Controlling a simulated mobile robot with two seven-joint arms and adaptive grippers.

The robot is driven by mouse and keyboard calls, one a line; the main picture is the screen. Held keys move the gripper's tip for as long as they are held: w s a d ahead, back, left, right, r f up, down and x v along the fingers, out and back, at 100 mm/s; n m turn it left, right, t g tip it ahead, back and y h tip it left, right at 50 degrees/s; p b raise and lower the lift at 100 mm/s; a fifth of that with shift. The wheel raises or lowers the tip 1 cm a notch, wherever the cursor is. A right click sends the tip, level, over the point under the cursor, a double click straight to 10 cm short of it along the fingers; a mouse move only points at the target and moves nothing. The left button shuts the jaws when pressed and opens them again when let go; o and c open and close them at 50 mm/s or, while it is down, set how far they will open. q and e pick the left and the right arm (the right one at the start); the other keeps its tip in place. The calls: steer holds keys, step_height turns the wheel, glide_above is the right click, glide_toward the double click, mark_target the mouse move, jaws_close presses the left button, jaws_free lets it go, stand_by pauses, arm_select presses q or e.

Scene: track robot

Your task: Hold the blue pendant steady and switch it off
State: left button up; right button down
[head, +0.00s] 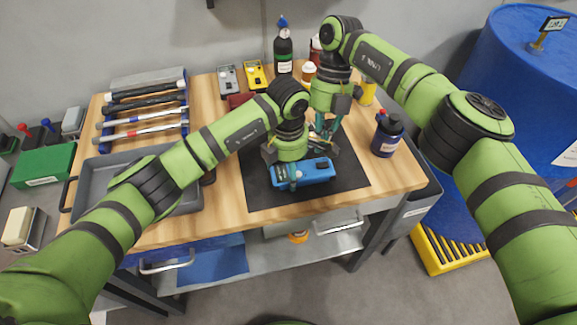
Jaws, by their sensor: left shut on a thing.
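The blue pendant (316,171) lies on a dark mat (262,192) near the front of the wooden workbench. My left gripper (292,174) comes down over the left part of the pendant and is shut on it, hiding some of its top. My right gripper (325,132) points down just behind the pendant, apart from it as far as I can see. Its fingers are small and partly covered by the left wrist, so their opening is unclear. The pendant's switch cannot be made out.
A dark bottle (387,135) stands right of the mat. Several hammers (143,118) and a grey tray (90,183) are at the left. Yellow (256,75) and grey (228,79) devices and a tall black bottle (283,52) stand at the back. A blue drum (510,60) is at right.

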mark_target(318, 167)
steer(key=shift+f, duration=1.8)
steer(key=shift+f, duration=0.15)
steer(key=shift+f, duration=0.75)
steer(key=shift+r, duration=3)
arm_select(q)
steer(key=o, duration=1.5)
